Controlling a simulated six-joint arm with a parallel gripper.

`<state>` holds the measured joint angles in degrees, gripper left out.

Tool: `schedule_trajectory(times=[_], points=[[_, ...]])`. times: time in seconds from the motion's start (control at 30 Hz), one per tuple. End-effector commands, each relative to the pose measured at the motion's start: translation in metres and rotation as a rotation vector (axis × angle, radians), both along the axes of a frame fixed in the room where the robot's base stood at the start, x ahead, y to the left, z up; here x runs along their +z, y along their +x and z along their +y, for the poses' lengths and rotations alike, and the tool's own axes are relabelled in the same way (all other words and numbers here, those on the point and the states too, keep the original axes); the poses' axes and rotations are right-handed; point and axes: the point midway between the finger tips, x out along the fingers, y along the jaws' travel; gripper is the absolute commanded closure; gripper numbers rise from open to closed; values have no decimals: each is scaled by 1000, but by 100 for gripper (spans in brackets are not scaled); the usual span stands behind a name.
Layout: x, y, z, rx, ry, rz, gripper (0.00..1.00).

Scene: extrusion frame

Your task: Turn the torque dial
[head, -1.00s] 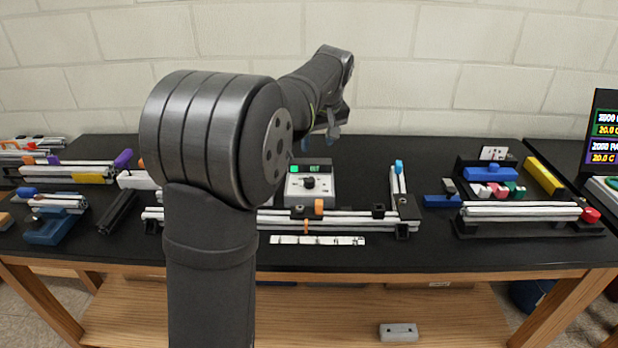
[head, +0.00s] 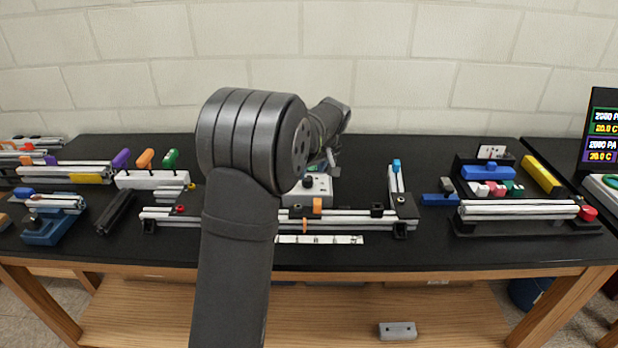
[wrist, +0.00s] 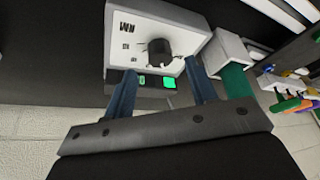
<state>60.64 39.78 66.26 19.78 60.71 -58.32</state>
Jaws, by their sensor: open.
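The torque dial is a black round knob (wrist: 160,50) on the pale face of a small box (wrist: 130,28). In the head view the box (head: 322,190) stands mid-table, its knob (head: 308,181) showing and its display side mostly hidden by my arm. My gripper (wrist: 160,66) is open, its two blue fingers spread on either side of the knob's near side. The knob appears just beyond the fingertips, and I see no clear contact. My gripper (head: 328,161) is over the box's back part in the head view.
A white block with a green handle (wrist: 237,80) stands close beside the right finger in the wrist view. Aluminium rails (head: 350,219) run in front of the box. A white block (head: 150,179) with coloured handles is to the left. Bare black table lies behind the box.

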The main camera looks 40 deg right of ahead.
Motion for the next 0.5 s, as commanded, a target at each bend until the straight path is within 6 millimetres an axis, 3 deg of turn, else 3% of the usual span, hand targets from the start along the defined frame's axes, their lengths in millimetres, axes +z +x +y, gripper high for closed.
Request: schedule_trajectory(times=[0.2,0.5], points=[[-30,12,-2,-1,1,0,48],[-40,16,-3,-1,0,0,48]])
